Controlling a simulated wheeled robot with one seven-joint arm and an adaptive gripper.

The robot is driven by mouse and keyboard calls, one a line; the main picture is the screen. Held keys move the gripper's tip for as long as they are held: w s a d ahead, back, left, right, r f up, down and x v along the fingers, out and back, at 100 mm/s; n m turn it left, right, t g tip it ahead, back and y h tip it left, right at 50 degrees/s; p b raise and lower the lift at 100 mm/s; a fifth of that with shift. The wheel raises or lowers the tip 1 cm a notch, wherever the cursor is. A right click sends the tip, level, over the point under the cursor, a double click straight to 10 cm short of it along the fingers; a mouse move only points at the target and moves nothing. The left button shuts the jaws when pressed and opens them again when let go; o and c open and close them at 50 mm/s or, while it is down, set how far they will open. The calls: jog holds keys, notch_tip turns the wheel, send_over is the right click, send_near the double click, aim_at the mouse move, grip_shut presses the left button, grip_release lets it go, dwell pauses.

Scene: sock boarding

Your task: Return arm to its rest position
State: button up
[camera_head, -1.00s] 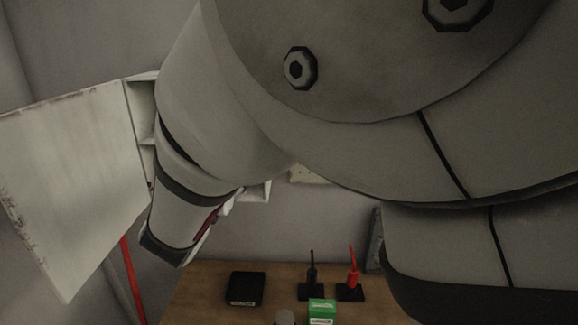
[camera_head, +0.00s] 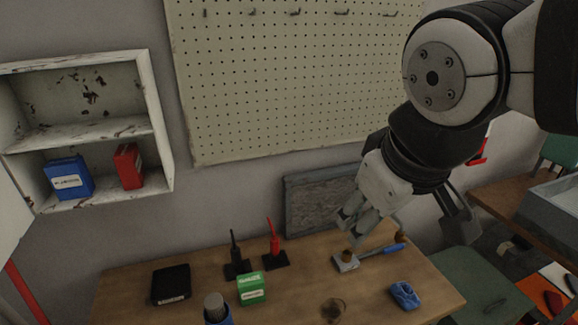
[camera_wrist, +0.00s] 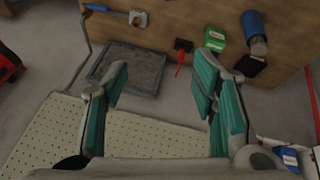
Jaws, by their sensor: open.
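My gripper (camera_head: 352,222) hangs over the right part of the wooden table, below my bent arm at the upper right of the head view. In the wrist view the gripper (camera_wrist: 163,85) shows its teal finger pads spread wide with nothing between them. Past the fingers there lie the pegboard, the wall and a grey framed panel (camera_wrist: 128,68). In the head view the gripper is in front of that panel (camera_head: 312,205), and I cannot tell how far off it is.
The wooden table (camera_head: 120,285) bears a green box (camera_head: 251,289), black and red upright tools, a black tray (camera_head: 171,284), a blue-handled tool (camera_head: 382,250) and a blue object (camera_head: 404,294). An open wall cabinet (camera_head: 158,135) holds a blue box (camera_head: 68,178) and a red box (camera_head: 128,166). A pegboard (camera_head: 285,90) hangs behind.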

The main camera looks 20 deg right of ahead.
jog(key=s+m, duration=0.1)
jog(key=s+a+m+y, duration=0.1)
jog(key=shift+s+a+r+m+t, duration=0.15)
jog(key=shift+a+m+t, duration=0.15)
jog(key=shift+m, duration=0.1)
dwell(1.1)
